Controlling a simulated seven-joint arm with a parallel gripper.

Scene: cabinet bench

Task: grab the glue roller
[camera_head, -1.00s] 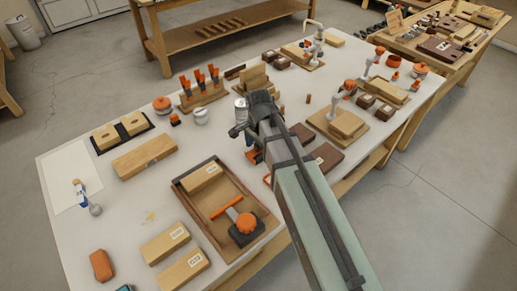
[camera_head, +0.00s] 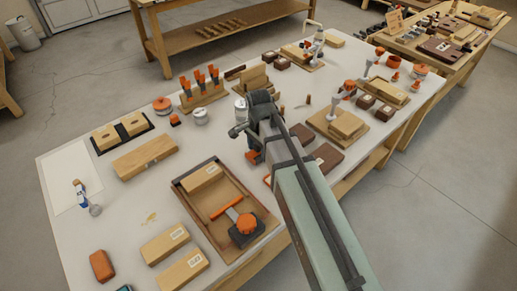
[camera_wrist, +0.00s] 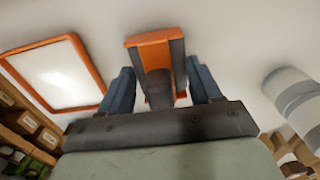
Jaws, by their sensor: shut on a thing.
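The glue roller (camera_wrist: 155,46), an orange frame with a dark cylindrical part, sits between the two blue fingers of my gripper (camera_wrist: 160,88) in the wrist view. My gripper is shut on it. In the head view my gripper is over the middle of the white bench, mostly hidden behind my own wrist. Only a small orange-red part of the roller (camera_head: 254,157) shows below and left of the wrist. I cannot tell whether the roller touches the bench.
A wooden tray (camera_head: 188,207) with an orange-handled tool lies in front on the white bench (camera_head: 120,210). Wooden blocks (camera_head: 145,157), a rack of orange-handled tools (camera_head: 203,95) and a metal can (camera_head: 240,109) stand nearby. Dark brown boxes (camera_head: 325,157) lie right of my arm.

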